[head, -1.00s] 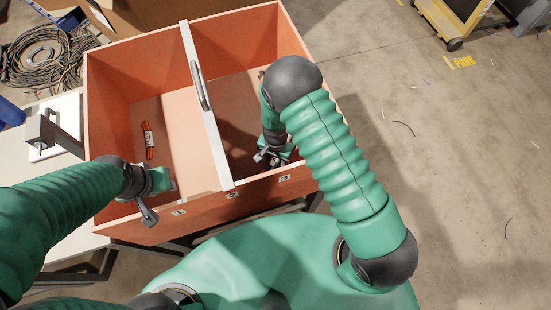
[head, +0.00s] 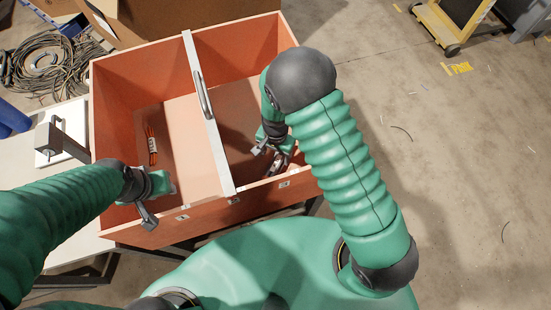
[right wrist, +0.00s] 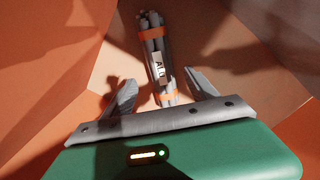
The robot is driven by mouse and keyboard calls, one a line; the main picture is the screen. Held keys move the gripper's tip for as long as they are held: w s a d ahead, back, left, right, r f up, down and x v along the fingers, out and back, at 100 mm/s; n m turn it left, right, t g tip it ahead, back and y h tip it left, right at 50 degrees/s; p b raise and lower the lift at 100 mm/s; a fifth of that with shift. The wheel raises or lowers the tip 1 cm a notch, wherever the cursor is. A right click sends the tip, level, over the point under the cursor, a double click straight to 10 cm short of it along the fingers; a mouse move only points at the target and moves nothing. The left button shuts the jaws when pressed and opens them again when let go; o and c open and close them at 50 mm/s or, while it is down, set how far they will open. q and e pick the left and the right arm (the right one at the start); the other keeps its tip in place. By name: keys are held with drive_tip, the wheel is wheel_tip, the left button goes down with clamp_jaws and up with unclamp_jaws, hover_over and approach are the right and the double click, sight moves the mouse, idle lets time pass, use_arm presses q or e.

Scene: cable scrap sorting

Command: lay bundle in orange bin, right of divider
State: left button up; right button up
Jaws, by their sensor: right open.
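The orange bin (head: 160,232) has a pale divider (head: 208,125) with a dark handle, splitting it left and right. My right gripper (head: 271,155) is in the right compartment, near its front wall. The right wrist view shows its fingers spread apart (right wrist: 162,92). A bundle of grey rods or cables (right wrist: 157,60) with orange bands and a white label lies between and beyond the fingers, with a gap on each side. In the head view the arm and gripper mostly hide it. My left gripper (head: 148,213) is at the bin's front left; its jaw opening is unclear.
An orange-red bundle with a white label (head: 152,146) lies in the left compartment. A coil of dark cable (head: 45,62) is at the back left. A yellow cart (head: 445,25) stands at the back right. The floor right of the bin has only small scraps.

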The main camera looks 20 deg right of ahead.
drive_tip(key=s+d+r+n+t, duration=0.1)
drive_tip(key=s+d+r+n, duration=0.2)
drive_tip(key=r, duration=0.6)
drive_tip(key=s+d+r+n+t, duration=0.1)
drive_tip(key=s+d+r+n, duration=0.3)
drive_tip(key=r, duration=0.5)
drive_tip(key=s+n, duration=0.1)
drive_tip(key=s, duration=0.1)
drive_tip(key=shift+s+d+r+n+t, duration=0.15)
drive_tip(key=shift+s+r+n+t, duration=0.15)
drive_tip(key=shift+s+r, duration=0.05)
drive_tip(key=shift+w+a, duration=0.2)
drive_tip(key=shift+w, duration=0.05)
